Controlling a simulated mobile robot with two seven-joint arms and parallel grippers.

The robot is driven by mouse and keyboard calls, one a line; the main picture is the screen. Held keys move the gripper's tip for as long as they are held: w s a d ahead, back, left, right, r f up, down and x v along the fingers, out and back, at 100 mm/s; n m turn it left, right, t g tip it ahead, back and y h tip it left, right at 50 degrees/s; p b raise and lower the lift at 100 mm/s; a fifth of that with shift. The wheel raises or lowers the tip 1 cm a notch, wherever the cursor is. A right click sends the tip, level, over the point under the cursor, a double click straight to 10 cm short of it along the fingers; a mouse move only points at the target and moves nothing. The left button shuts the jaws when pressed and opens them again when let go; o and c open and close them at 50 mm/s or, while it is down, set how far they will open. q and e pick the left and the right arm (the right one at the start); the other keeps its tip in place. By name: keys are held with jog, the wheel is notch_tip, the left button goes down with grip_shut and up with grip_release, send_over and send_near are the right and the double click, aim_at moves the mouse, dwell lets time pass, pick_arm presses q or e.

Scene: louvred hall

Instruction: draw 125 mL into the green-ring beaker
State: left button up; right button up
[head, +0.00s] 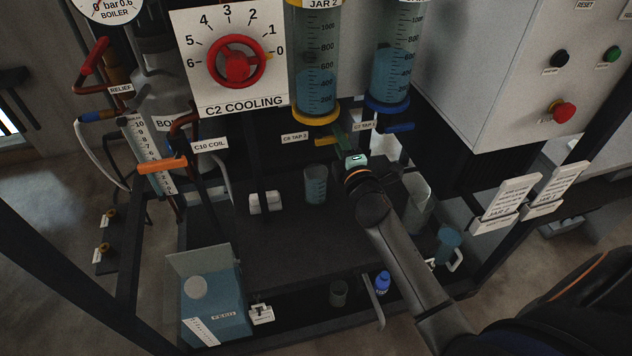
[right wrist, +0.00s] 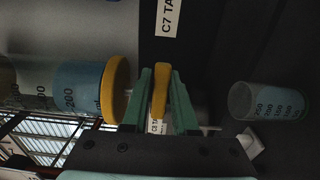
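Jar 2 has a yellow base ring and holds blue liquid. A graduated beaker (head: 316,184) stands upright on the dark deck below the taps; it also shows in the right wrist view (right wrist: 268,102). My left gripper is out of view.
A second jar (head: 391,75) with a blue base and a blue tap handle (head: 399,127) is close on the right. A clear vessel (head: 416,210) and a handled blue jug (head: 447,246) stand right of my arm. A blue tank (head: 215,310) is front left.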

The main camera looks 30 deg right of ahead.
jog(key=o, duration=0.3)
jog(key=shift+a, duration=0.1)
jog(key=shift+o, duration=0.9)
jog(key=shift+f, duration=0.1)
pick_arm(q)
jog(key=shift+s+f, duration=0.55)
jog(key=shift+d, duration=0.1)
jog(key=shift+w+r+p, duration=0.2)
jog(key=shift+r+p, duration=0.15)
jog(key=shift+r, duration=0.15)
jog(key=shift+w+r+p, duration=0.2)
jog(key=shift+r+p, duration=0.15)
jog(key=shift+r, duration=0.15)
pick_arm(e)
jog(key=v, duration=0.7)
